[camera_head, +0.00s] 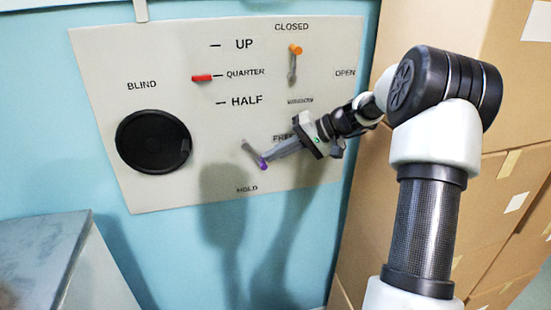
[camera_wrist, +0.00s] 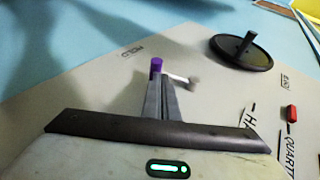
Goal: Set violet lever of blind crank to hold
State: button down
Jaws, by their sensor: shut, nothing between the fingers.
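The violet lever's knob (camera_head: 262,163) sits at the end of a short grey arm on the pale wall panel (camera_head: 200,120). The arm slants down and right from its pivot, pointing between the FREE label (camera_head: 285,138) and the HOLD label (camera_head: 247,189). My gripper (camera_head: 264,157) reaches in from the right with its fingertips at the knob. In the wrist view the shut fingers (camera_wrist: 160,82) are right behind the violet knob (camera_wrist: 156,66); I cannot tell whether they touch. The black round blind crank (camera_head: 152,142) is left on the panel and also shows in the wrist view (camera_wrist: 245,52).
A red lever (camera_head: 201,78) is at QUARTER. An orange-knobbed lever (camera_head: 295,50) points up toward CLOSED. Cardboard boxes (camera_head: 430,220) stand close on the right, behind my arm. A grey cabinet (camera_head: 50,260) is at lower left.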

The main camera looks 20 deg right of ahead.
aim_at(264, 168)
jog(key=f+y+b, duration=0.1)
jog(key=a+f+y+b, duration=0.1)
jog(key=f+b, duration=0.1)
jog(key=shift+a+m+y+b, duration=0.3)
jog(key=shift+y+b, duration=0.05)
jog(key=shift+y, duration=0.05)
jog(key=shift+a+f+m+t+y+b, duration=0.35)
jog(key=shift+t+y+b, duration=0.15)
jog(key=shift+y, duration=0.5)
jog(key=shift+a+f+m+t+y+b, duration=0.2)
jog(key=shift+a+m+t+y+b, duration=0.3)
jog(key=shift+y, duration=0.5)
jog(key=shift+d, duration=0.1)
notch_tip(264, 168, up, 10)
jog(key=shift+r+p, duration=0.1)
jog(key=shift+p, duration=0.9)
